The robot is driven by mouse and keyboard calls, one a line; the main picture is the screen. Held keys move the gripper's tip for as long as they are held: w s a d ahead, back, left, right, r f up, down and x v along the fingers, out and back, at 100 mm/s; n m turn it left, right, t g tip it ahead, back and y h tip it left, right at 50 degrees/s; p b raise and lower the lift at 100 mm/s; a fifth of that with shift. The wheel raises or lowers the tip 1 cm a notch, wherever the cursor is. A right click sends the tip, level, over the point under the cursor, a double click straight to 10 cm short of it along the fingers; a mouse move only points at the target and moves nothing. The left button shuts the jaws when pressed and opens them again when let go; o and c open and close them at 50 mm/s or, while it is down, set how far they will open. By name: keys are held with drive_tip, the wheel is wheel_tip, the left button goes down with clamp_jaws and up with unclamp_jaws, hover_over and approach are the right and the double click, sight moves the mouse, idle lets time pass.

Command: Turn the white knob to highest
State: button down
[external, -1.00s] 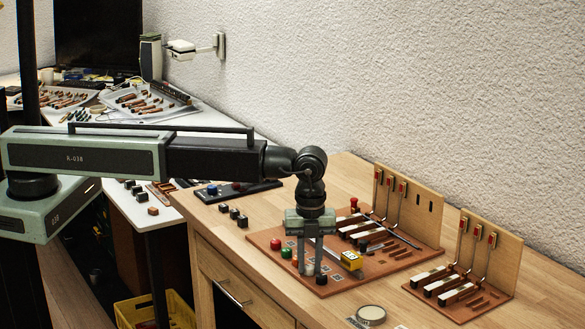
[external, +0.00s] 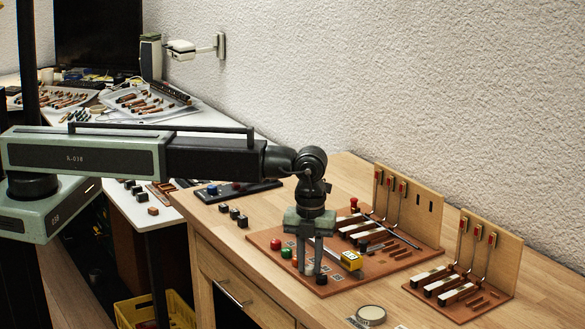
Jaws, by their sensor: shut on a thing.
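My gripper (external: 311,270) points straight down over the front edge of the reddish-brown board (external: 262,237). Its two fingers are shut on the white knob, which sits in the row of knobs between the green and black ones. The fingers hide nearly all of the white knob, and I cannot make out its pointer or setting.
In the same row are a red knob (external: 276,244), a green knob (external: 287,253) and a black knob (external: 321,279). A yellow block (external: 350,260) stands close on the right. Piano action models with upright backboards (external: 415,204) stand behind. A round lid (external: 370,314) lies in front.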

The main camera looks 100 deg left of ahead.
sight(309, 266)
drive_tip(key=c, duration=1.2)
unclamp_jaws()
drive_tip(key=shift+r, duration=0.15)
wheel_tip(309, 266, up, 8)
drive_tip(key=p, duration=0.8)
drive_tip(key=shift+f, duration=0.25)
